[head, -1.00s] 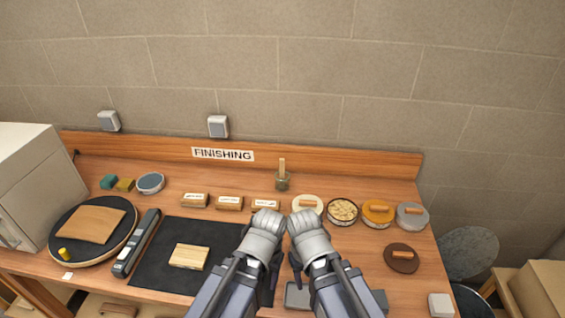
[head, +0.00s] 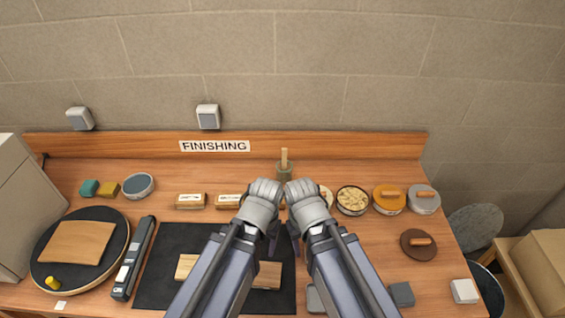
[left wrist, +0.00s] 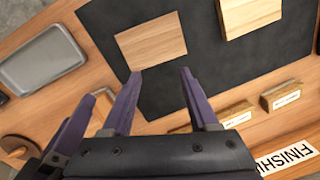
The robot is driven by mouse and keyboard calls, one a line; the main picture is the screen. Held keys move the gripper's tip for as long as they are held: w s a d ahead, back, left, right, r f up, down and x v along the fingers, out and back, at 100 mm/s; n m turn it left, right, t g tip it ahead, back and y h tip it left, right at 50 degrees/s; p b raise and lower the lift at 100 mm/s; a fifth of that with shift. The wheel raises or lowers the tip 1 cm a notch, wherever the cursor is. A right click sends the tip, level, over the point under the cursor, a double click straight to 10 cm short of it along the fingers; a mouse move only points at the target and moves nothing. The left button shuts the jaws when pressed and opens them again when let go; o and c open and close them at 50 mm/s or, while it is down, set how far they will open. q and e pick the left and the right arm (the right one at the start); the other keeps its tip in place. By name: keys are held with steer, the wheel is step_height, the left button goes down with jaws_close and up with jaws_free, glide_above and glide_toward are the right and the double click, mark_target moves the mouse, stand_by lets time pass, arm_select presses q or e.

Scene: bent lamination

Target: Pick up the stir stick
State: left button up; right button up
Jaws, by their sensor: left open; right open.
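A pale wooden stick (head: 284,154), which looks like the stir stick, stands upright in a small dark jar (head: 284,173) at the back of the bench in the head view. My left gripper (head: 273,241) and right gripper (head: 295,241) are side by side in front of the jar, over the bench. Both are open and apart from the stick. In the left wrist view, the open left fingers (left wrist: 162,74) have nothing between them; a wooden block (left wrist: 150,42) lies on the mat beyond them. The stick is not seen in that view.
A black mat (head: 160,285) lies in front. A long grey tool (head: 133,258) and a round board (head: 48,240) are at the left. A brown disc (head: 418,243) is at the right.

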arm_select(q)
steer(key=w+d+r+n+p, duration=0.1)
steer(key=w+d, duration=0.1)
steer(key=w, duration=0.5)
steer(key=w+d+r+p, duration=0.1)
steer(key=w+d, duration=0.1)
steer(key=w, duration=0.6)
step_height(320, 180, up, 2)
steer(key=n+t+h+p, duration=0.1)
steer(key=n+t+p, duration=0.1)
steer(key=n+p, duration=0.1)
glide_above(284, 158)
steer(key=shift+w+r, duration=0.15)
steer(key=shift+w, duration=0.1)
steer(key=f+b, duration=0.8)
steer(key=shift+w+d, duration=0.1)
steer(key=shift+w, duration=0.15)
steer(key=shift+r, duration=0.1)
jaws_close()
